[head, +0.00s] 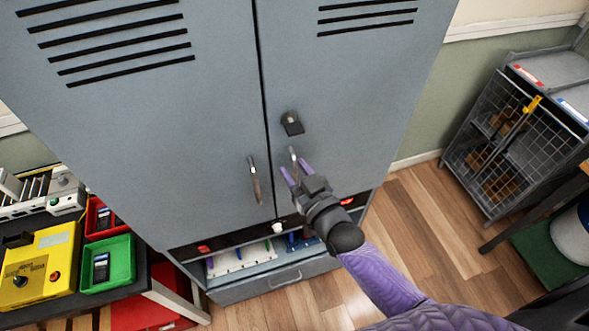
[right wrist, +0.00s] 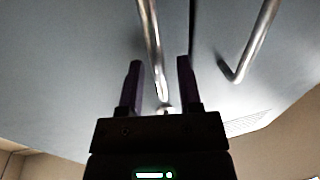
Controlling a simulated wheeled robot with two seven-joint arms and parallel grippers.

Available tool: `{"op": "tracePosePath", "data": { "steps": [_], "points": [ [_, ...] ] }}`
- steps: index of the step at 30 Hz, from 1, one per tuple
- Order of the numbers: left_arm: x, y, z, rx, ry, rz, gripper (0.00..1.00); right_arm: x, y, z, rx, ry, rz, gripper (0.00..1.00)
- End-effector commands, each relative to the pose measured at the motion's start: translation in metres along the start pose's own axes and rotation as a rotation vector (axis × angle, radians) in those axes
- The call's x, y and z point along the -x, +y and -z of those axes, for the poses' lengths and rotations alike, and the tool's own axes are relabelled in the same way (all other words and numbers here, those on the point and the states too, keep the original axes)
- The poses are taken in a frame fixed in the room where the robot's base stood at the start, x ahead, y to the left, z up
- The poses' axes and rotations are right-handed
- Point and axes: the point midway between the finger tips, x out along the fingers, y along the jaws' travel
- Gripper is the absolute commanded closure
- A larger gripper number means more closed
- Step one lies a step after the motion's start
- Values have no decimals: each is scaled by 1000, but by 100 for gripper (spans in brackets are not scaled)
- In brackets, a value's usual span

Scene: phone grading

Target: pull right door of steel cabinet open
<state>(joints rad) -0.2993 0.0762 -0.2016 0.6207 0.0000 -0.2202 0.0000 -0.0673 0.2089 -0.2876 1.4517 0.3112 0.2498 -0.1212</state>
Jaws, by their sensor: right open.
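The steel cabinet (head: 150,115) is blue-grey and both its doors look shut. Its right door (head: 345,85) has a black latch (head: 291,123) and, below it, a vertical metal handle (head: 293,157). My right gripper (head: 290,174) is open at this handle. In the right wrist view the handle (right wrist: 151,45) runs between the two purple fingers of the gripper (right wrist: 158,82), without a clear grip on it. The left door's handle (head: 255,180) is apart from the gripper and also shows in the right wrist view (right wrist: 247,45). My left gripper is out of view.
A table with a yellow box (head: 40,265) and red and green bins (head: 107,265) stands left. A wire cage (head: 505,140) stands right. Wooden floor (head: 425,215) is free between.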

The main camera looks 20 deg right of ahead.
Motion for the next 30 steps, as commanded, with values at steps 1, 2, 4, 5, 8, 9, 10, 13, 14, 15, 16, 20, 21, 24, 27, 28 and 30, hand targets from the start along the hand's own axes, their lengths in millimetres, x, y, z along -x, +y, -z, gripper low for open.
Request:
{"op": "tracePosePath", "data": {
  "steps": [1,2,4,5,8,9,10,13,14,15,16,20,21,24,27,28,30],
  "points": [
    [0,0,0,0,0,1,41,-2,0,0,0,0,0,55],
    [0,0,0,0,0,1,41,-2,0,0,0,0,0,55],
    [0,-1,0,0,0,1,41,-2,0,0,0,0,0,55],
    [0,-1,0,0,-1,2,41,-2,0,0,0,0,0,55],
    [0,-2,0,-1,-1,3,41,-2,0,0,0,0,0,55],
    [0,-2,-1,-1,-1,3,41,-2,0,0,0,0,0,64],
    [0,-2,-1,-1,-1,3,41,-2,0,0,0,0,0,70],
    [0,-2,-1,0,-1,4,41,-2,0,0,0,0,0,91],
    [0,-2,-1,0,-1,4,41,-2,0,0,0,0,0,98],
    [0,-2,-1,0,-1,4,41,-2,0,0,0,0,0,100],
    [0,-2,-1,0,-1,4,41,-2,0,0,0,0,0,100],
    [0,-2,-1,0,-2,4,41,-2,0,0,0,0,0,100],
    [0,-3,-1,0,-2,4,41,-2,0,0,0,0,0,100],
    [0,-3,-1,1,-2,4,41,-2,0,0,0,0,0,100],
    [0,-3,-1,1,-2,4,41,-2,0,0,0,0,0,100],
    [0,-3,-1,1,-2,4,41,-2,0,0,0,0,0,100],
    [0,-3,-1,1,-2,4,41,-2,0,0,0,-1,0,100]
  ]
}}
